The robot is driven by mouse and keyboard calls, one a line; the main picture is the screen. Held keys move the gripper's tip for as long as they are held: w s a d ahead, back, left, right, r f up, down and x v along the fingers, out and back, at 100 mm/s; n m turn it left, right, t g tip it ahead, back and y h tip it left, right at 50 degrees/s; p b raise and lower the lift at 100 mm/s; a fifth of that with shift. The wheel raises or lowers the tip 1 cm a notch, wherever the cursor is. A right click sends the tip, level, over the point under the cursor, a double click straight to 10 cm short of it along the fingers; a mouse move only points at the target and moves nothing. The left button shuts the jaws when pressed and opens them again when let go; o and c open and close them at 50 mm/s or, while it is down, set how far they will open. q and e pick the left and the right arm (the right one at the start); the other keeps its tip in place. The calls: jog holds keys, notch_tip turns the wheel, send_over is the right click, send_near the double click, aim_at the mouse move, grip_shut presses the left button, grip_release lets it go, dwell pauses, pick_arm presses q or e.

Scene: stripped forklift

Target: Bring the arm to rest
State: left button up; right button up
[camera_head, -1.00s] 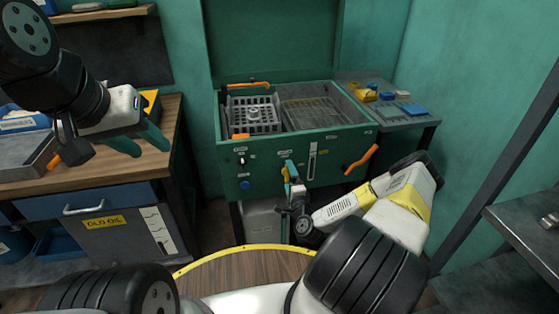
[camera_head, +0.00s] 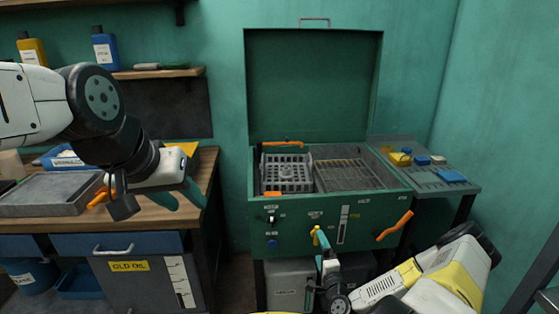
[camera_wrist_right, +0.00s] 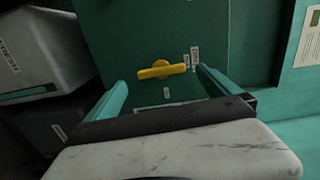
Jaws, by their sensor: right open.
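My right gripper (camera_head: 321,258) is in front of the lower front panel of the green washing cabinet (camera_head: 300,222). In the right wrist view its teal fingers (camera_wrist_right: 161,78) are wide apart with nothing between them. A yellow valve handle (camera_wrist_right: 162,69) lies beyond the fingertips on the green panel, and no contact shows. The handle also shows in the head view (camera_head: 316,236), just above the gripper. My left gripper (camera_head: 180,198) hangs at the front right edge of the wooden workbench (camera_head: 207,165). Its teal fingers are apart and empty.
The cabinet lid (camera_head: 315,88) stands open over a basket (camera_head: 287,172) and a grate. An orange handle (camera_head: 395,226) sticks out at the front right. A side shelf (camera_head: 440,180) holds small blue and yellow items. A grey tray (camera_head: 50,193) lies on the workbench.

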jog(key=w+r+n+g+y, duration=0.35)
jog(key=r+n+g, duration=0.35)
jog(key=n, duration=0.4)
jog(key=s+r+n+g+h, duration=0.1)
jog(key=s+r+n+h, duration=0.15)
jog(key=r, duration=0.65)
jog(key=s+r+n+g+h, duration=0.1)
jog(key=s+r+n, duration=0.15)
jog(key=r, duration=0.75)
jog(key=s+a+r, duration=0.1)
jog(key=s+r, duration=0.4)
jog(key=s, duration=0.3)
jog(key=s+a+r+g, duration=0.1)
jog(key=s+a+r, duration=0.1)
jog(key=s+r, duration=0.3)
jog(key=s+a+r+n+g, duration=0.1)
jog(key=s+r, duration=0.5)
jog(key=s, duration=0.6)
jog(key=shift+s+a+y, duration=0.2)
jog(key=shift+a+y, duration=0.1)
jog(key=shift+a, duration=0.1)
dwell(1.2)
